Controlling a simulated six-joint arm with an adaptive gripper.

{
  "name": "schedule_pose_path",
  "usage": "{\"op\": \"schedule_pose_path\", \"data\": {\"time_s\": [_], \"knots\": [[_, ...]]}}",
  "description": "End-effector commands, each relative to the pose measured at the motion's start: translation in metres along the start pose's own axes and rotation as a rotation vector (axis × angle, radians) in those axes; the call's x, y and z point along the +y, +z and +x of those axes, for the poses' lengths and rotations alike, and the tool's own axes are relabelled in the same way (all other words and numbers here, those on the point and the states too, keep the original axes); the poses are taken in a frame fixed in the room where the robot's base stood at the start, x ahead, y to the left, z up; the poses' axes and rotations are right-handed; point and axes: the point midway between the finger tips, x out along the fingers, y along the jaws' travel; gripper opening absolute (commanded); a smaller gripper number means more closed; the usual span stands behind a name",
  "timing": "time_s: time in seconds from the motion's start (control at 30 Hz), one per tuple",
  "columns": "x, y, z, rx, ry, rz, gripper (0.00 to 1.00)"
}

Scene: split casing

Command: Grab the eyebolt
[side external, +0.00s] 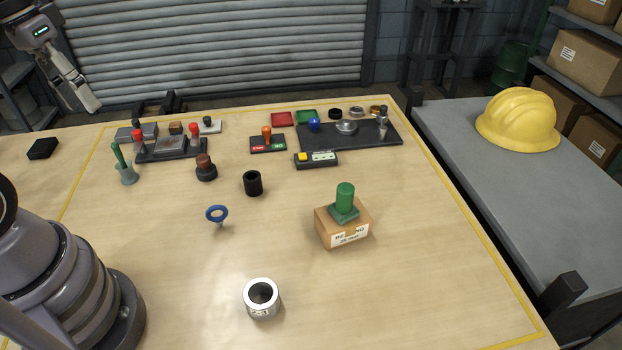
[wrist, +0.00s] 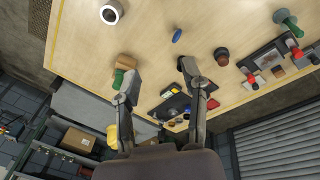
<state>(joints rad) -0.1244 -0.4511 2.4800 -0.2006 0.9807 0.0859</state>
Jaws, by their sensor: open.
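The eyebolt (side external: 217,213) is a blue ring on a short pale shank. It stands on the wooden table, left of centre in the side view. It shows as a small blue ellipse near the top of the wrist view (wrist: 177,35). My gripper (wrist: 158,71) is open, with its two fingers spread and nothing held between them. In the side view my gripper (side external: 88,97) is high at the upper left, far from the eyebolt.
Near the eyebolt are a black tube (side external: 253,183), a brown-topped knob (side external: 206,167) and a white-silver cylinder (side external: 262,298). A cardboard box (side external: 343,231) bears a green part (side external: 345,199). Trays and fixtures line the back. Table around the eyebolt is clear.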

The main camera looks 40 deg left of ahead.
Motion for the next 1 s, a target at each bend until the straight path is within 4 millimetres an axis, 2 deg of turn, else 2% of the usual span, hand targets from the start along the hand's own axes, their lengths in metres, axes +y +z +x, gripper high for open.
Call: {"op": "schedule_pose_path", "data": {"time_s": [0.03,0.2,0.5,0.67,0.8,1.0], "knots": [[0.0,-0.002,0.014,-0.104,0.042,-0.066,0.43],[0.006,-0.011,0.052,-0.387,0.237,-0.291,0.43],[0.004,-0.041,0.114,-0.728,0.67,-0.763,0.43],[-0.011,-0.061,0.152,-0.818,0.925,-1.051,0.43],[-0.032,-0.072,0.193,-0.837,1.138,-1.32,0.43],[-0.06,-0.073,0.246,-0.796,1.353,-1.645,0.43]]}}
